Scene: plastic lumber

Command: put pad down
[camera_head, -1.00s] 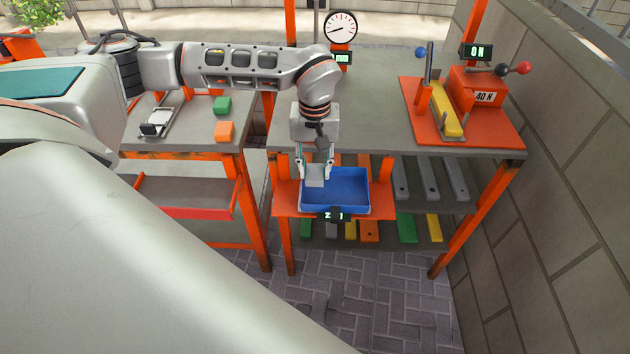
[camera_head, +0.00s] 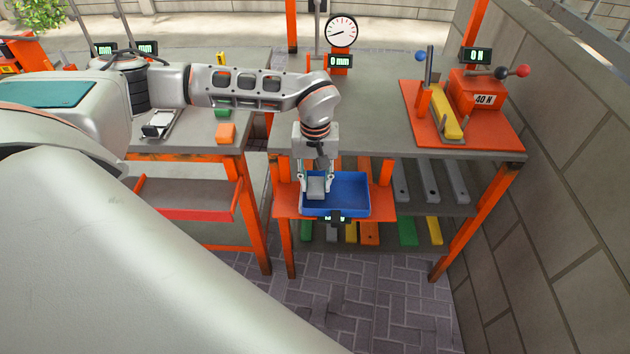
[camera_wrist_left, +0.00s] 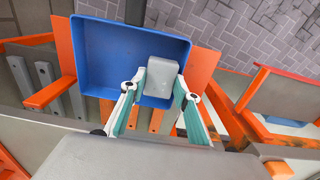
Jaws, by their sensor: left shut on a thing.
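A light grey pad (camera_head: 316,187) is between the fingertips of my left gripper (camera_head: 317,186), which is shut on it. The pad also shows in the left wrist view (camera_wrist_left: 152,82), a pale block with the teal-lined fingers (camera_wrist_left: 155,98) on either side. The pad is at the left part of the blue tray (camera_head: 352,208) in the head view, inside its outline. I cannot tell whether it touches the tray's floor. The blue tray also shows in the left wrist view (camera_wrist_left: 98,52). My right gripper is not in view.
The tray sits on an orange shelf (camera_head: 382,200) at the bench's front. An orange fixture (camera_head: 412,100) with a yellow bar (camera_head: 446,112) stands on the bench at right. Green (camera_head: 223,112) and orange (camera_head: 226,132) blocks lie on the left bench. Coloured planks lie below.

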